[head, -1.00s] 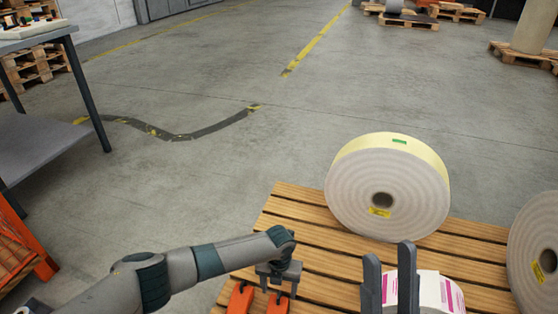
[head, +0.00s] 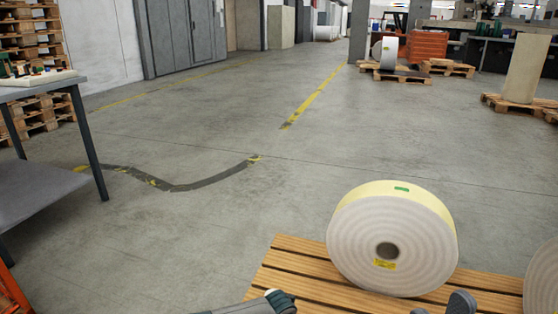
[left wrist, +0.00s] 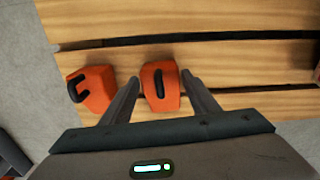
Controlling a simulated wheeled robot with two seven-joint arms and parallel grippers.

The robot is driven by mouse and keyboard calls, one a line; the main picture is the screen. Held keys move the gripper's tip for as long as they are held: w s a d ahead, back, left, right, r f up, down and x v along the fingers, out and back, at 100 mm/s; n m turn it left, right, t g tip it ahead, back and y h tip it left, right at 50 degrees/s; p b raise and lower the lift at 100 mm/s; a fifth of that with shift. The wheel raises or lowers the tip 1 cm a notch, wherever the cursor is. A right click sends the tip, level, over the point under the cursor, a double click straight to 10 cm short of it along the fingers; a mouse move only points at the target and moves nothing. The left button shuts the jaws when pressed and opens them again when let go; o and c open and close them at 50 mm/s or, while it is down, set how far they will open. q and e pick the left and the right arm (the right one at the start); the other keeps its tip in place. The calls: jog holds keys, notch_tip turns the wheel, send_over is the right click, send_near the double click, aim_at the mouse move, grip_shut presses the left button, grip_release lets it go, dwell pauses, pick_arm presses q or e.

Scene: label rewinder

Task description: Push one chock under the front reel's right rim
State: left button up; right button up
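Two orange chocks lie side by side on the slatted pallet in the left wrist view: a left chock (left wrist: 92,88) and a right chock (left wrist: 160,88), each with a dark slot or handle on top. My left gripper (left wrist: 161,76) is open, its fingers on either side of the right chock with narrow gaps. A large pale reel (head: 345,240) stands upright on the pallet (head: 290,262) in the head view. Another reel (head: 541,283) is cut off at the right edge. My right gripper's fingertips (head: 440,307) show spread apart at the bottom edge. The chocks are out of the head view.
A grey table (head: 35,90) with a lower shelf stands at the left, with an orange frame (head: 12,297) below it. Open concrete floor with yellow lines lies beyond the pallet. Far pallets and a pale cylinder (head: 525,68) stand at the back right.

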pick_arm(q)
jog(key=c, duration=0.5)
jog(key=shift+r, duration=0.15)
jog(key=shift+r+p, duration=2.95)
jog(key=shift+r, duration=0.45)
